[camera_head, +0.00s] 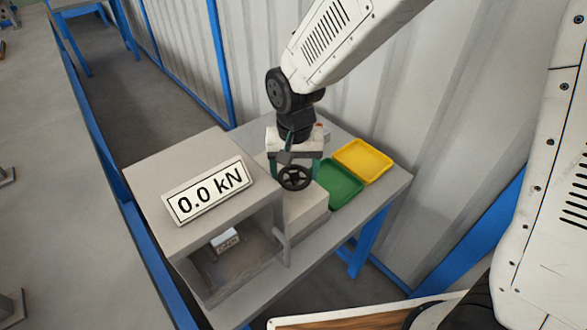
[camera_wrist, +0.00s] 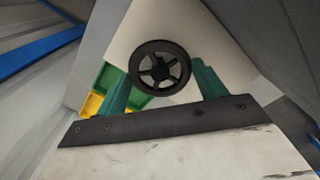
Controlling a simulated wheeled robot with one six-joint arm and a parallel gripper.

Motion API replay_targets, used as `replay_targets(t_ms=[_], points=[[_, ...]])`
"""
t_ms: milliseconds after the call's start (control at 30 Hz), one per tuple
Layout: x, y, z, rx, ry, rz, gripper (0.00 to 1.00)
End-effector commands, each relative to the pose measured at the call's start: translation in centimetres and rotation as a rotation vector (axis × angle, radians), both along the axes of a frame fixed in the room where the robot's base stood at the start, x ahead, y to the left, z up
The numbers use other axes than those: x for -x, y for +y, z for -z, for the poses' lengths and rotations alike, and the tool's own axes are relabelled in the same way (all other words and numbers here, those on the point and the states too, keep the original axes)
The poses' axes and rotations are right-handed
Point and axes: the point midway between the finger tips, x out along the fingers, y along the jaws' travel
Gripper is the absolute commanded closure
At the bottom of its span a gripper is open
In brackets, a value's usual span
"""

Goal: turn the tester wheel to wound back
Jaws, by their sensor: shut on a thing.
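The tester wheel (camera_head: 294,178) is a small black spoked handwheel above the beige block (camera_head: 306,208) at the right of the grey tester. My gripper (camera_head: 296,168) reaches down from above, with its green fingers on either side of the wheel, and is shut on it. In the wrist view the wheel (camera_wrist: 160,67) shows between the two green fingertips. The tester's display (camera_head: 208,191) reads "0.0 kN". A small pale labelled block (camera_head: 226,240) sits inside the tester's open bay; its label is too small to read.
A green tray (camera_head: 339,183) and a yellow tray (camera_head: 363,161) lie to the right of the wheel on the grey table (camera_head: 396,182). A corrugated wall (camera_head: 400,120) stands close behind. Blue rails and legs edge the area. A wood-topped surface (camera_head: 350,321) shows at the bottom.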

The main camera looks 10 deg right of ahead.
Motion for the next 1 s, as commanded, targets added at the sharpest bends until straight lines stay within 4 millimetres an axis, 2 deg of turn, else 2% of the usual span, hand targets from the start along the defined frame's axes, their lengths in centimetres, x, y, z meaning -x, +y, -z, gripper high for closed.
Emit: replay_targets(t_ms=[300,800,833,900,1000], points=[[0.36,-0.11,0.21,0.004,0.010,0.104,0.53],[0.35,-0.12,0.22,0.004,0.010,0.123,0.52],[0.35,-0.12,0.22,0.004,0.010,0.123,0.24],[0.32,-0.12,0.20,0.004,0.009,0.122,0.08],[0.22,-0.09,0.15,0.002,0.006,0.122,0.08]])
